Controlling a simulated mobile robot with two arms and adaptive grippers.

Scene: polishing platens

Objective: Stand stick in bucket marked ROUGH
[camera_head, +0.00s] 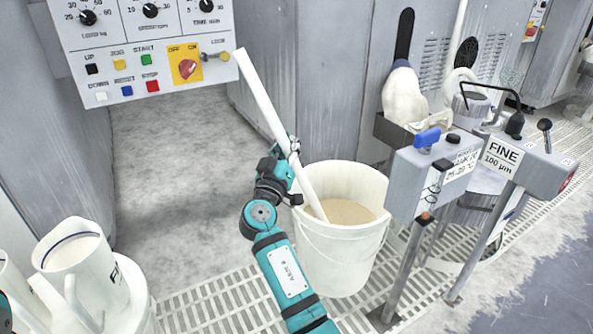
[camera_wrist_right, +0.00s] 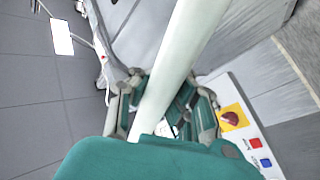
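A long white stick (camera_head: 262,92) leans with its top up to the left, near the control panel. Its lower end is inside the mouth of a white bucket (camera_head: 342,255) and meets the tan contents there. No ROUGH marking is visible on the side of this bucket that shows. My right gripper (camera_head: 290,150) is around the stick above the bucket's left rim. In the right wrist view the stick (camera_wrist_right: 185,45) passes between the fingers (camera_wrist_right: 165,105), which appear closed on it.
A control panel (camera_head: 150,45) is at upper left. White jugs (camera_head: 75,265) stand at lower left. Grating (camera_head: 215,305) covers the floor in front.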

